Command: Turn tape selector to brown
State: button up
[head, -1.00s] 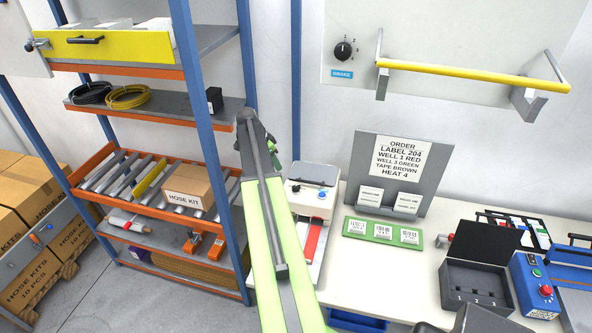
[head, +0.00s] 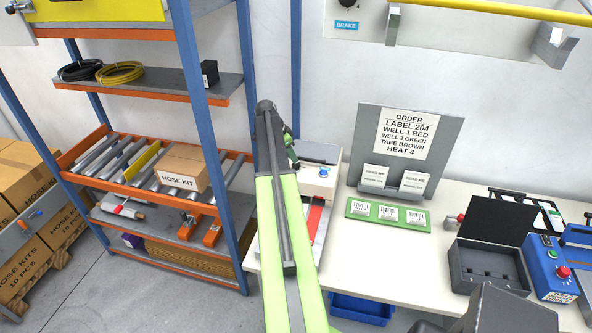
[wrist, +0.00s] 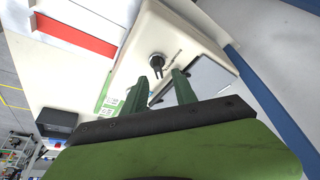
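The tape selector is a small black knob (wrist: 157,62) on a cream machine (wrist: 165,30) in the wrist view, with tiny marks beside it that I cannot read. In the head view the machine (head: 320,183) stands at the bench's left end; my arm hides the knob there. My gripper (wrist: 160,76) has two green fingers apart, and the knob shows just beyond and between the tips. I cannot tell whether they touch it. The order sign (head: 402,132) reads "TAPE BROWN". In the head view my gripper (head: 291,155) is mostly hidden behind my arm.
A dark flat panel (wrist: 207,78) on the machine lies close to the right finger. A blue-post shelf (head: 205,110) stands left of my arm. The green label tray (head: 358,208), an open black box (head: 470,263) and a blue control box (head: 545,267) lie to the right.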

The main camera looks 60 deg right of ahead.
aim_at(296, 165)
jog(key=b+x, duration=0.2)
jog(key=x, duration=0.2)
jog(key=shift+f+b, duration=0.35)
jog(key=shift+b, duration=0.05)
jog(key=shift+r, duration=0.1)
grip_shut()
